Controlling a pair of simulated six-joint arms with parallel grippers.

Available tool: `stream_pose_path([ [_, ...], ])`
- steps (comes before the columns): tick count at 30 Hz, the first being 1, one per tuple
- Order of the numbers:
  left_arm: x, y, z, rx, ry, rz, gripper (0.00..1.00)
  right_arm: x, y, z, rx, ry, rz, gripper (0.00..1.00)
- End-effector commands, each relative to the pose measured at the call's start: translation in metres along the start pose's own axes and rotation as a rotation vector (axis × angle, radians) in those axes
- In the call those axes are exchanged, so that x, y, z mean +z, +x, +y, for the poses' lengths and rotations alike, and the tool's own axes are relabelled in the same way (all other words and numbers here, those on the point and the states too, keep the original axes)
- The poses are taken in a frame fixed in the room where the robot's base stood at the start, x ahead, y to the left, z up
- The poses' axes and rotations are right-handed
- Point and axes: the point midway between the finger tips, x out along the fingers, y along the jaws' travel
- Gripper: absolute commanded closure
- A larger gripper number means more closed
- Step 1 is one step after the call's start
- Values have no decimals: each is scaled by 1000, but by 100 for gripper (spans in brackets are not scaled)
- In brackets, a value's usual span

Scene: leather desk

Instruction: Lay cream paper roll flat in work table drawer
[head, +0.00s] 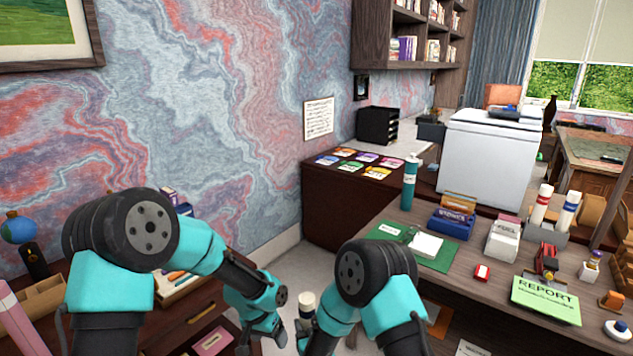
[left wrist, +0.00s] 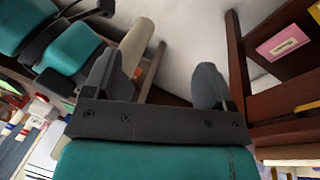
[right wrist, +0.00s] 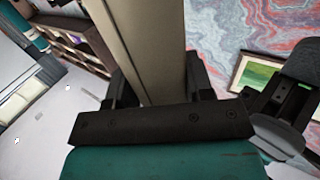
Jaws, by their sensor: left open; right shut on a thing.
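The cream paper roll (head: 307,300) is upright between the two tables in the head view, its lower part hidden by my right arm. My right gripper (right wrist: 160,85) is shut on the cream roll (right wrist: 140,40), which runs between its fingers. My left gripper (left wrist: 163,82) is open and empty, low beside the dark desk at left. In the left wrist view the roll (left wrist: 138,45) is just beyond one left finger, apart from the jaws. A dark wooden drawer (left wrist: 240,90) with a pink card inside stands at right in that view; its full interior is cut off.
In the head view a brown table (head: 480,265) at right holds a blue box, a green mat (head: 400,240), a green report (head: 545,300) and a teal bottle (head: 409,182). The left desk holds a globe (head: 18,228) and open trays. Open floor lies between them.

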Motion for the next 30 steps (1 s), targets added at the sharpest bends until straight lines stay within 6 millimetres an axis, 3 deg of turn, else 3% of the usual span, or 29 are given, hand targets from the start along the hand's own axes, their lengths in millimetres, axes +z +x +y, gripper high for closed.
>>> stream_pose_path([
  [23,-66,-95,35,-96,82,-23,22,0,0,0,0,0,1,80],
  [30,-83,-116,60,-136,152,-60,22,0,0,0,0,0,1,80],
])
